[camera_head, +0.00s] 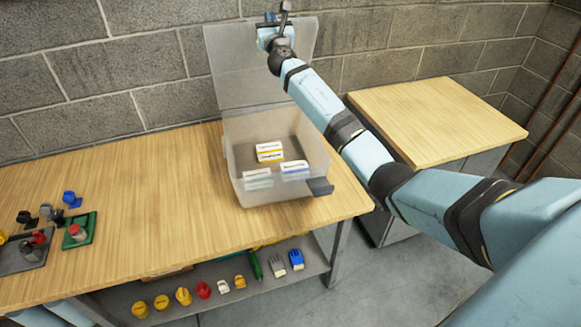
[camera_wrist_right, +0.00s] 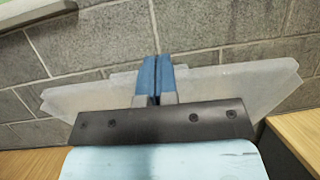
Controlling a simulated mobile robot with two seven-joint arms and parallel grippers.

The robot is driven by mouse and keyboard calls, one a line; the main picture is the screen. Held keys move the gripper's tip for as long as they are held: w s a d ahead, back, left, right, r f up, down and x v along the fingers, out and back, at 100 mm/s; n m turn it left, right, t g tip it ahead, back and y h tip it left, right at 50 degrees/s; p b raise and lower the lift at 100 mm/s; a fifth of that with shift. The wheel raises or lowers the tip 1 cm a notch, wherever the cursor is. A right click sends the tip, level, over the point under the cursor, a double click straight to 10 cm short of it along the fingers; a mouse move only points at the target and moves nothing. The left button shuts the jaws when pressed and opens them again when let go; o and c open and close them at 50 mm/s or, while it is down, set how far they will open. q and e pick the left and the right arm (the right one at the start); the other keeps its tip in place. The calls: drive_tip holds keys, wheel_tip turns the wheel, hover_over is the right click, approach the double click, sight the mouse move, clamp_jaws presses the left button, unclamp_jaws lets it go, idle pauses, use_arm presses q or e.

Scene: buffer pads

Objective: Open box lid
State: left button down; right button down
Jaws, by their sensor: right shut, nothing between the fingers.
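A translucent plastic box (camera_head: 233,160) stands on the wooden table, with several small white and yellow packs (camera_head: 270,152) inside. Its lid (camera_head: 230,65) stands raised and roughly upright at the back of the box, so the box is open at the top. My right gripper (camera_head: 270,18) is at the upper edge of the lid, in front of the wall. In the right wrist view its blue fingers (camera_wrist_right: 154,80) are together with nothing between them, and the lid (camera_wrist_right: 225,85) shows behind them. Whether the fingers touch the lid is unclear. My left gripper is not in view.
A dark latch (camera_head: 319,187) sticks out at the box's front right. A second wooden-topped table (camera_head: 440,115) stands to the right. Green and grey trays (camera_head: 88,232) with small parts lie at the left. A lower shelf (camera_head: 220,300) holds several small items. The main table's middle is clear.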

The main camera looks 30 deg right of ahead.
drive_tip(key=shift+x, duration=0.95)
drive_tip(key=shift+s+r, duration=0.15)
